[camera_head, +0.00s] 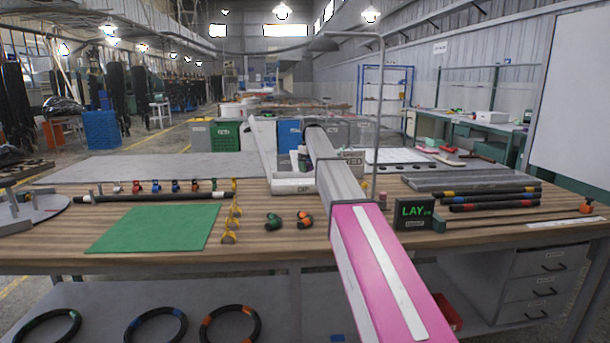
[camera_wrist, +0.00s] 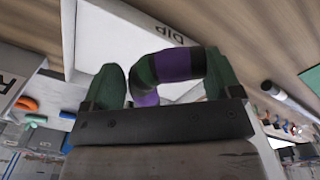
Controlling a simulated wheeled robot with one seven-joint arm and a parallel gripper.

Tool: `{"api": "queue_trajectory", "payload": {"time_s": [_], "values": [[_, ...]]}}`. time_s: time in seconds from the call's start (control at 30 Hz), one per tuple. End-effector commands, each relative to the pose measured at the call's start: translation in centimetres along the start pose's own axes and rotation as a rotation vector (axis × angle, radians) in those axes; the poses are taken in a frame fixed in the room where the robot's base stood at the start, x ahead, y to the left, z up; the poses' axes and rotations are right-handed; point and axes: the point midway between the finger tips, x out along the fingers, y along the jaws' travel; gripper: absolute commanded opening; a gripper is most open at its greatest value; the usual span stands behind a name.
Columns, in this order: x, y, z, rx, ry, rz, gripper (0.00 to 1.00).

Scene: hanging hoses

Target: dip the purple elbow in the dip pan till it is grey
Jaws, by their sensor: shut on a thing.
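The purple elbow (camera_wrist: 175,63) shows in the wrist view as a bent tube with purple and dark green bands. My gripper (camera_wrist: 165,80) is shut on it, with dark green fingers on either side. The white dip pan (camera_wrist: 112,40), marked DIP, lies behind the elbow in this view, its pale inside showing through the bend. I cannot tell whether the elbow touches anything in the pan. In the head view, the dip pan (camera_head: 292,187) stands on the bench, partly behind my pink and grey arm.
A green mat (camera_head: 155,228) lies at the left of the bench. Orange and green elbows (camera_head: 305,221) lie in front of the pan. A LAY sign (camera_head: 413,213) stands to the right of my arm, near banded hoses (camera_head: 495,199). A thin stand rises behind the arm.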

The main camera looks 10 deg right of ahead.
Motion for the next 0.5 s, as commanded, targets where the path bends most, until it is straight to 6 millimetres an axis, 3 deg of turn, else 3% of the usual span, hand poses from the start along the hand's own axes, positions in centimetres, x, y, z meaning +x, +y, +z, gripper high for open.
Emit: {"api": "queue_trajectory", "payload": {"time_s": [0.03,0.2,0.33,0.5], "values": [[0.0,2.3,-1.6,0.001,0.000,0.000,0.61],[0.4,6.4,-3.8,0.001,0.003,0.001,0.61],[0.6,8.2,-4.7,0.000,0.004,0.002,0.61],[0.8,8.9,-4.9,0.000,0.005,0.002,0.61]]}}
